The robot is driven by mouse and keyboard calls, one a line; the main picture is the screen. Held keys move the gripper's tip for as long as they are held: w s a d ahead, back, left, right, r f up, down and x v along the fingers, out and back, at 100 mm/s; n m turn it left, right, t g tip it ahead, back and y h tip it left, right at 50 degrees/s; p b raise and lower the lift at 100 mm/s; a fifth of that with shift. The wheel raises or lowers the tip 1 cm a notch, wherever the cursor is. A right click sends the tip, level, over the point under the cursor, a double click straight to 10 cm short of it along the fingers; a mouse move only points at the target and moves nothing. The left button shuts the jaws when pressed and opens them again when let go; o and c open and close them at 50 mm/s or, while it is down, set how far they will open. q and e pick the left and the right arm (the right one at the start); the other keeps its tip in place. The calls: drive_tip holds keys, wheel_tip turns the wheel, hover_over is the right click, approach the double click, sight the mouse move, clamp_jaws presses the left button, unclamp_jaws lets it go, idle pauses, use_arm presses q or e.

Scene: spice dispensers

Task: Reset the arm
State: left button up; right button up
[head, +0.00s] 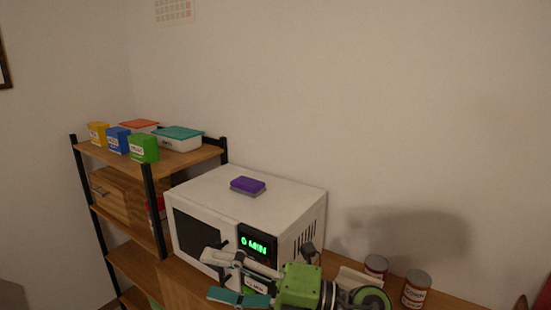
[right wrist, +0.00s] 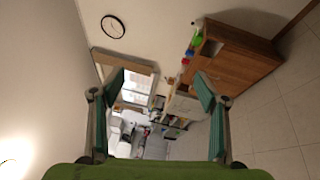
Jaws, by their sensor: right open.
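My right gripper (head: 226,276) is in front of the white microwave (head: 240,190) at the lower middle of the head view. Its green body and arm come in from the lower right. In the right wrist view its two teal-padded fingers (right wrist: 160,95) stand wide apart with nothing between them. The wrist camera faces away into the room. My left gripper shows in neither view.
A purple sponge (head: 248,185) lies on the microwave, whose display reads 0 MIN. The wooden shelf (head: 128,255) at left holds yellow, blue and green boxes (head: 144,148) and lidded containers (head: 178,138). Two cans (head: 416,289) stand on the counter right of the arm.

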drive_tip(key=w+d+r+m+t+h, duration=0.2)
drive_tip(key=w+d+m+t+h, duration=0.1)
drive_tip(key=d+m+t, duration=0.55)
drive_tip(key=w+d+r+m+t+h, duration=0.2)
drive_tip(key=w+d+m+t+h, duration=0.15)
drive_tip(key=d+m+t, duration=0.45)
drive_tip(key=s+d+f+m+g+h, duration=0.1)
drive_tip(key=d+f+m+g+h, duration=0.1)
drive_tip(key=d+f+m+h, duration=0.55)
drive_tip(key=s+d+f+m+g+h, duration=0.1)
drive_tip(key=d+f+m+h, duration=0.45)
drive_tip(key=f+m, duration=0.35)
drive_tip(key=s+d+f+m+g, duration=0.1)
drive_tip(key=s+d+f+g, duration=0.1)
drive_tip(key=s+f+g, duration=0.8)
drive_tip(key=s+a+f+g, duration=0.1)
drive_tip(key=s+f+g, duration=0.1)
drive_tip(key=s+f, duration=0.5)
drive_tip(key=s+f+g, duration=0.1)
drive_tip(key=s+f, duration=0.4)
drive_tip(key=s, duration=0.5)
wheel_tip(320, 180, down, 26)
drive_tip(key=g, duration=0.2)
drive_tip(key=s+d+f, duration=0.2)
drive_tip(key=s+f, duration=1.4)
drive_tip(key=s, duration=0.2)
drive_tip(key=shift+d+f+g+y, duration=0.25)
drive_tip(key=shift+d+g+y, duration=0.1)
